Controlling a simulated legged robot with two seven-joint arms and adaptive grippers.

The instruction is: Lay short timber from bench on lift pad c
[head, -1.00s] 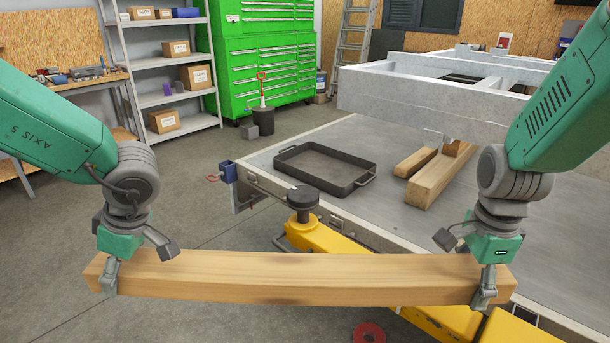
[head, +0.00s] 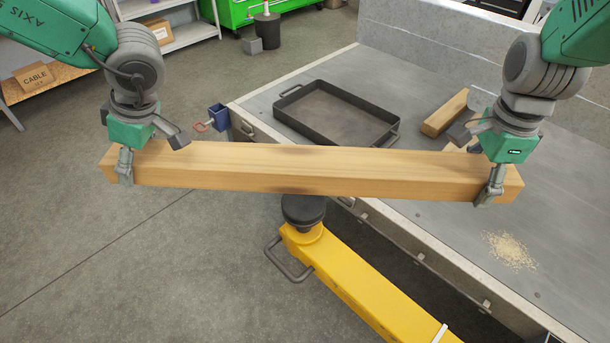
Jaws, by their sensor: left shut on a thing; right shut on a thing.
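A timber (head: 310,170) is held roughly level across the head view, between my two grippers. My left gripper (head: 149,160) is shut on the timber near its left end. My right gripper (head: 484,182) is shut on it near its right end. A round black lift pad (head: 303,211) sits on the end of a yellow lift arm (head: 360,290), just below the timber's middle in the picture. I cannot tell the gap between timber and pad. No letter shows on the pad.
A grey metal bench (head: 415,215) lies behind and right, with a black tray (head: 337,112), another timber piece (head: 444,112) and a sawdust pile (head: 509,250). A blue vise (head: 219,117) is at its corner. Grey floor (head: 130,270) is clear at left.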

